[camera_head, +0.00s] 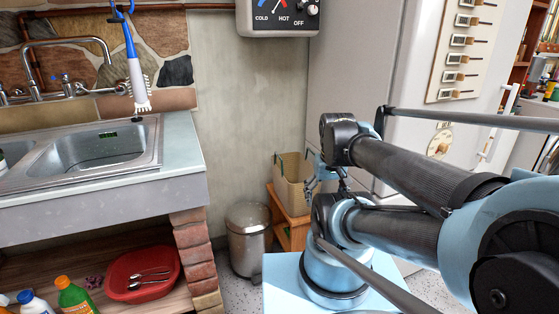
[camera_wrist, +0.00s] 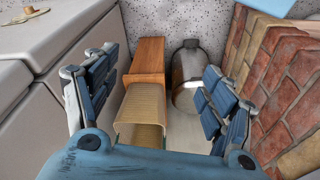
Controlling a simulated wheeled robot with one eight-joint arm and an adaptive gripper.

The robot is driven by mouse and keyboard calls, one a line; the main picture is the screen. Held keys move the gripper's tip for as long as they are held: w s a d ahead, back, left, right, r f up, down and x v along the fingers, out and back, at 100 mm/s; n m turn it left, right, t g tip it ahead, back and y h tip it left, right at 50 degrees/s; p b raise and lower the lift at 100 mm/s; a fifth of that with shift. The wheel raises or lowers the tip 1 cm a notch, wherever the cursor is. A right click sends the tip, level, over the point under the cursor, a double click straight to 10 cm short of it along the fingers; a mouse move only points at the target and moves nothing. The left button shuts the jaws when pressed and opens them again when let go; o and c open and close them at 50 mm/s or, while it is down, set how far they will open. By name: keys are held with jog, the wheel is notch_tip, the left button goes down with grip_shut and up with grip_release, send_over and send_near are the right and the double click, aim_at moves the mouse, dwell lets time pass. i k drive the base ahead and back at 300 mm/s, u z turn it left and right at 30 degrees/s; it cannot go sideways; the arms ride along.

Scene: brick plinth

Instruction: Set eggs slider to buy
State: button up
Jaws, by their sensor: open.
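A cream board (camera_head: 468,40) with a column of several small slider switches is on the front of the white fridge (camera_head: 365,70), at the upper right of the head view. Its labels are too small to read, so I cannot tell which slider is the eggs one or how it is set. My gripper (camera_head: 314,176) is left of and below the board, beside the fridge's side. In the wrist view my gripper (camera_wrist: 160,90) is open, its two blue fingers wide apart with nothing between them. The board is not seen in the wrist view.
A beige bin (camera_head: 291,180) on a wooden stand (camera_head: 288,225) and a metal pedal bin (camera_head: 248,240) stand beyond my gripper. A sink counter (camera_head: 180,155) on a brick pillar (camera_head: 195,255) is at left. A round dial (camera_head: 440,142) sits on the fridge below the board.

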aim_at(462, 20)
jog(key=z, duration=1.25)
